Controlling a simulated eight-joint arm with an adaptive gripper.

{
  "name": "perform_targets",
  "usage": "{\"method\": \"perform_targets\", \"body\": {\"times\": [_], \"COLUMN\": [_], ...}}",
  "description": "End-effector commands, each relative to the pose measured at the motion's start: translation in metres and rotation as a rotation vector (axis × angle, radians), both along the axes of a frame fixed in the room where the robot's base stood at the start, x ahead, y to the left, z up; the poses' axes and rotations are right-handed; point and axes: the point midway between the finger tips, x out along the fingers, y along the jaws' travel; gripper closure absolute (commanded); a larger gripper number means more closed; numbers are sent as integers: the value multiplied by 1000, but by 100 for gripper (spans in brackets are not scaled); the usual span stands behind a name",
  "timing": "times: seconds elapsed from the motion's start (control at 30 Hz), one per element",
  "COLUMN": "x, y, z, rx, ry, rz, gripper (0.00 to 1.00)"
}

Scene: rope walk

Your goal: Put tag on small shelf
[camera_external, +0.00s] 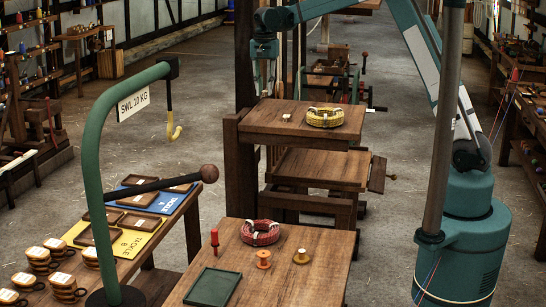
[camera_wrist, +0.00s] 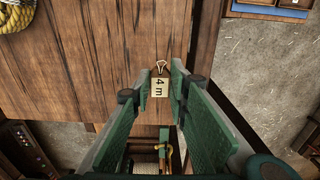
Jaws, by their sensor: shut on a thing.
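A small pale tag marked "4 m" with a metal clip (camera_wrist: 160,88) is between the green fingertips of my gripper (camera_wrist: 162,86) in the wrist view. My gripper is shut on it. In the external view, my gripper (camera_external: 263,82) hangs above the back left of a raised wooden top (camera_external: 275,132). The tag is too small to make out there. A lower wooden shelf (camera_external: 318,168) stands in front of and below that top. I cannot tell which surface is the small shelf.
A yellow rope coil (camera_external: 325,117) and a small pale item (camera_external: 286,117) lie on the raised top. The front bench holds a red coil (camera_external: 260,232), spools and a green tray (camera_external: 212,287). A green post with a hook (camera_external: 95,190) rises at left.

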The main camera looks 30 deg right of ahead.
Motion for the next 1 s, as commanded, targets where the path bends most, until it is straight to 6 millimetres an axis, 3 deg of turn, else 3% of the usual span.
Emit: {"method": "perform_targets", "body": {"times": [0.17,0.57,1.0], "x": [0,0,0], "y": [0,0,0], "z": [-14,-17,-52], "rx": [0,0,0], "ry": [0,0,0], "rz": [0,0,0], "gripper": [88,88,88]}}
